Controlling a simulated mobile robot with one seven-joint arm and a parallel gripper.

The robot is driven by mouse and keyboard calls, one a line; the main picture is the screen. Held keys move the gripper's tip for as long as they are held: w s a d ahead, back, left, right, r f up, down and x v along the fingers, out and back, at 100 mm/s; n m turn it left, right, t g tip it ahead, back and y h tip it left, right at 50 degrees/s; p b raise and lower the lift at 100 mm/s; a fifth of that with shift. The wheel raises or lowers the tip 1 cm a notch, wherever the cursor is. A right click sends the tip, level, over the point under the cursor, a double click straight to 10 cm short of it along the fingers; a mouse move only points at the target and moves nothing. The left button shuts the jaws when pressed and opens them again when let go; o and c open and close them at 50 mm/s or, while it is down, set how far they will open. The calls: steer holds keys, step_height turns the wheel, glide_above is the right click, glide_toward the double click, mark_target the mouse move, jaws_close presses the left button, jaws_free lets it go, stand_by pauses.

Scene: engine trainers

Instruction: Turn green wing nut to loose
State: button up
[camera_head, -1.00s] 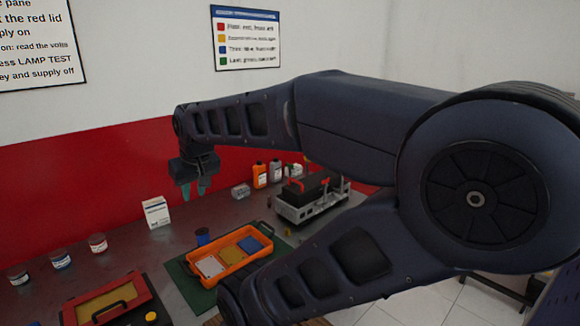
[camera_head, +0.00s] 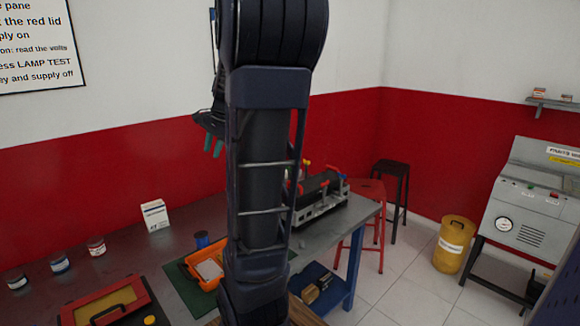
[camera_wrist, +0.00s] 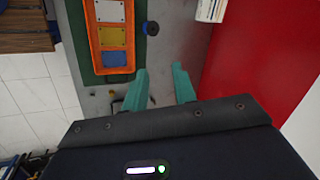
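I cannot make out a green wing nut in either view. A grey-framed unit with a black body and red parts (camera_head: 325,193) stands at the right end of the bench, partly hidden by my arm in the head view. My gripper (camera_head: 213,146) is raised above the bench in front of the red wall band. In the wrist view its two teal fingers (camera_wrist: 161,88) are apart with nothing between them. Below them lie bare bench and an orange tray (camera_wrist: 129,72).
The orange tray, holding coloured plates, sits on a green mat (camera_head: 186,291). A blue spool-like item (camera_head: 202,240), white box (camera_head: 155,214) and several jars stand along the bench. A red-rimmed case (camera_head: 135,297) is front left. A red stool (camera_head: 369,188) and yellow bin (camera_head: 454,244) stand right.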

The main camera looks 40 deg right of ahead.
steer(key=w+d+f+m, duration=0.1)
steer(key=w+d+m, duration=0.2)
steer(key=d, duration=0.3)
steer(key=w+d+f+m, duration=0.1)
steer(key=w+d+m, duration=0.25)
steer(key=d, duration=0.25)
steer(key=d+f+m+h, duration=0.1)
steer(key=d+f+m, duration=0.35)
steer(key=d, duration=0.65)
steer(key=w+d+f+m, duration=0.1)
steer(key=d+f+m, duration=0.2)
steer(key=d+m, duration=0.55)
steer(key=d+f+m+h, duration=0.15)
steer(key=d+f, duration=0.25)
steer(key=d, duration=1)
steer(key=shift+m+y, duration=0.25)
steer(key=shift+m, duration=0.15)
steer(key=x, duration=1)
steer(key=shift+w+f, duration=0.15)
steer(key=shift+w, duration=0.3)
jaws_close()
